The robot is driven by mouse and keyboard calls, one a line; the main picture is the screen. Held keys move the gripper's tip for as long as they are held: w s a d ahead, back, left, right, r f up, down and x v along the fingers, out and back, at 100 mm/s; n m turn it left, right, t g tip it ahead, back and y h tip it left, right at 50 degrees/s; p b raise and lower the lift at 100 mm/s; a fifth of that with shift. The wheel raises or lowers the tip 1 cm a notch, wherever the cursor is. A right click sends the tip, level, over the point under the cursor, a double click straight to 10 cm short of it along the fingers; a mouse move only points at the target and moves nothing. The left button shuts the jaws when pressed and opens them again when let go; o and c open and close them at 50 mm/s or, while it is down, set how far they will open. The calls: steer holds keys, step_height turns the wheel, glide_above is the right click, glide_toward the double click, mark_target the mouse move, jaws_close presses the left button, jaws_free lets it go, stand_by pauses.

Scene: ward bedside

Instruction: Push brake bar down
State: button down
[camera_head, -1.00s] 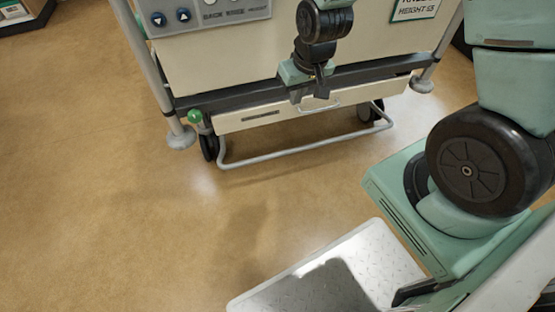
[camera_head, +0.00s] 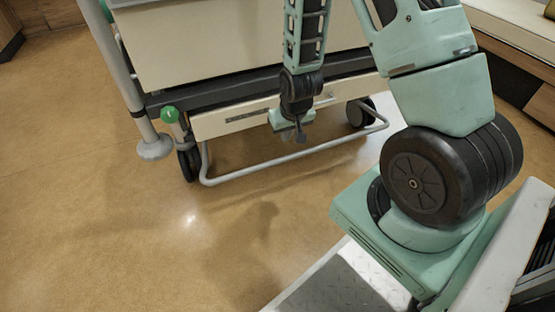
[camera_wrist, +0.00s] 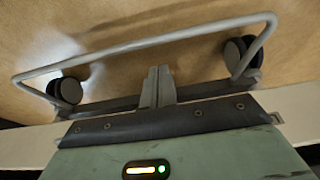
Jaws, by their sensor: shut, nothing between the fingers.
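The brake bar (camera_head: 290,158) is a grey tube loop low at the foot of the bed, running between the two casters. In the wrist view the bar (camera_wrist: 150,40) crosses the upper part of the picture, beyond my fingertips. My gripper (camera_head: 299,136) is shut and empty, pointing down in front of the bed's drawer. In the head view its tips show just above the middle of the bar; I cannot tell whether they touch it. The wrist view shows the closed fingers (camera_wrist: 158,72) apart from the bar in the picture.
A caster (camera_head: 188,162) stands at the bar's left end and another (camera_head: 361,112) at its right. A green knob (camera_head: 169,114) sits beside the bed's left post (camera_head: 153,147). The drawer (camera_head: 240,117) is behind my gripper. The floor (camera_head: 120,240) at front left is clear.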

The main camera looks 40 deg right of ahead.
mark_target(279, 160)
steer(key=shift+f, duration=0.1)
steer(key=b+x, duration=0.9)
steer(key=x, duration=0.4)
steer(key=shift+w+f+b, duration=0.1)
steer(key=shift+f+b, duration=0.3)
